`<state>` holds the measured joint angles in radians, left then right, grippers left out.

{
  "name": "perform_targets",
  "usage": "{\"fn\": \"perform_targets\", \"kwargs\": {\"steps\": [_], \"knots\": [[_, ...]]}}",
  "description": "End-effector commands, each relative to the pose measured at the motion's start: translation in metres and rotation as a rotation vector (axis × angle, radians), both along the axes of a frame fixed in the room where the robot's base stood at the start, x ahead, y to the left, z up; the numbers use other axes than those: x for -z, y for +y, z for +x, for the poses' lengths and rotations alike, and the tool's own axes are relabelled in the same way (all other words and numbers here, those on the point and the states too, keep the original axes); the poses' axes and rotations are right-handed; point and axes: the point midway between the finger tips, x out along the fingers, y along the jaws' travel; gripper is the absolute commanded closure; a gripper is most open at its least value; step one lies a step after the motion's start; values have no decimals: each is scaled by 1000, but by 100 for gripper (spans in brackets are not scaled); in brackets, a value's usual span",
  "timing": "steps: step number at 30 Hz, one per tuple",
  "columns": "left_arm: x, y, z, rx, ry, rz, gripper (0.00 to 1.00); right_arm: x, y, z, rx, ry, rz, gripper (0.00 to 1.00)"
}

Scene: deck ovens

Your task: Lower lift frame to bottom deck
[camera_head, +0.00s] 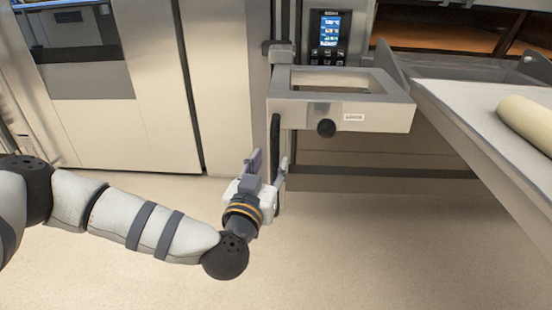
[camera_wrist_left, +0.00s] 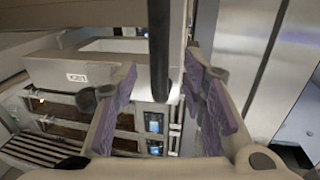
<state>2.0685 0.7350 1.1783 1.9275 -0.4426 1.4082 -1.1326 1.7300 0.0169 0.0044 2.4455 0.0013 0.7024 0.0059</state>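The lift frame (camera_head: 391,113) is a steel box-shaped frame with an open top, a small label and a black knob (camera_head: 326,128). It stands in front of the oven column, and also shows in the left wrist view (camera_wrist_left: 110,70). A vertical black handle (camera_head: 275,145) hangs at its left end. My left gripper (camera_head: 270,163) is at the handle's lower part. In the left wrist view the purple-padded fingers are apart, with the black handle (camera_wrist_left: 158,50) between their tips; neither pad visibly presses on it. My right gripper is out of view.
A sloping loader board (camera_head: 455,105) with a pale dough roll (camera_head: 528,122) is at the right. A lit control panel (camera_head: 329,32) is above the frame. Steel cabinets (camera_head: 160,80) stand at the left. The floor (camera_head: 340,250) below the frame is clear.

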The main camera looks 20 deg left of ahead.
Motion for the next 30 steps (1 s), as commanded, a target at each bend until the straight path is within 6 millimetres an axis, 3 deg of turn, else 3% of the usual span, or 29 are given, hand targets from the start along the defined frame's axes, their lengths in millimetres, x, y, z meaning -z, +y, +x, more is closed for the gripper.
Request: {"fn": "perform_targets", "kwargs": {"steps": [3,6,16,17,21,22,30], "knots": [[5,3,26,-2,1,-1,62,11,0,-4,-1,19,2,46],[4,3,40,0,0,1,62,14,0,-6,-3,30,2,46],[-1,3,48,2,-1,-1,62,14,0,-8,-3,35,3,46],[-1,3,48,2,-1,-1,64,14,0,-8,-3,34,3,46],[-1,3,48,2,-1,-1,96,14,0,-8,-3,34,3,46],[-1,3,48,2,-1,-1,100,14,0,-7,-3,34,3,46],[0,1,47,2,2,0,100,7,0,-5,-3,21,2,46]]}}
